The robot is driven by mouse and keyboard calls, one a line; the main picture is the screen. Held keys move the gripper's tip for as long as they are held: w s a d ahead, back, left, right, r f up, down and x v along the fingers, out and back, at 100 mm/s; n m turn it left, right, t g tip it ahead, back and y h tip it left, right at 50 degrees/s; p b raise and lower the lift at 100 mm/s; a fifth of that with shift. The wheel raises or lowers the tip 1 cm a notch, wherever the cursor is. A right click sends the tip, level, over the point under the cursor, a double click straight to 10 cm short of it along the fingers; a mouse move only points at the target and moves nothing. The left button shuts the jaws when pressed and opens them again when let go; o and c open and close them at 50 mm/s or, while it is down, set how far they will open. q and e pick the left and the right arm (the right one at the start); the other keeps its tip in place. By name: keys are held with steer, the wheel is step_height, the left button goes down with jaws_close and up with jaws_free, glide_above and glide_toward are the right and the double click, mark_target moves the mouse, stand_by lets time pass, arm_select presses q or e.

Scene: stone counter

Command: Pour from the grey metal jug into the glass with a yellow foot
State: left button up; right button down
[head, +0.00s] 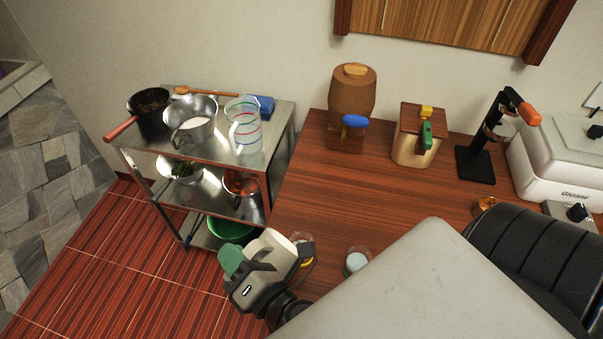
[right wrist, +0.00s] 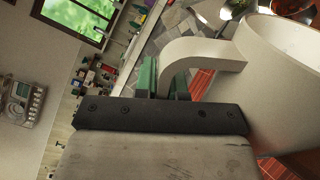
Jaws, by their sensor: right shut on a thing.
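My right gripper (head: 262,279) is shut on the strap handle of a pale, smooth jug (right wrist: 285,75), held off the floor by the table's front left. In the head view the pale jug (head: 272,243) is partly covered by the gripper; its mouth and contents are hidden. A grey metal jug (head: 192,133) with white contents stands upright on the trolley's top. A clear glass (head: 307,266) with a yellow part stands close to the right of my right gripper, partly hidden; I cannot tell whether they touch. My left gripper is not in view.
Another glass (head: 357,262), with a greenish foot, stands to the right. A black pot (head: 150,108) and measuring jug (head: 244,125) share the trolley (head: 262,160).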

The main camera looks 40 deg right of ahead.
mark_target(224, 278)
steer(key=shift+r, duration=0.1)
steer(key=f+b, duration=0.1)
steer(key=a+f+n+b, duration=0.1)
steer(key=f, duration=0.1)
steer(key=f+n+b, duration=0.1)
steer(key=shift+s+a+f, duration=0.15)
steer(key=shift+a+f, duration=0.1)
steer(key=shift+a, duration=0.1)
steer(key=shift+s+a+r+n+p, duration=0.1)
steer(key=shift+a+n+p, duration=0.5)
steer(key=shift+n, duration=0.6)
steer(key=a+f+n+b, duration=0.2)
steer(key=a+f+n, duration=0.4)
steer(key=n, duration=0.1)
steer(key=shift+n, duration=0.4)
steer(key=r+p, duration=0.2)
steer(key=r, duration=0.1)
steer(key=r+p, duration=0.2)
steer(key=shift+s+d, duration=0.15)
steer(key=shift+s, duration=0.25)
steer(key=shift+f, duration=0.1)
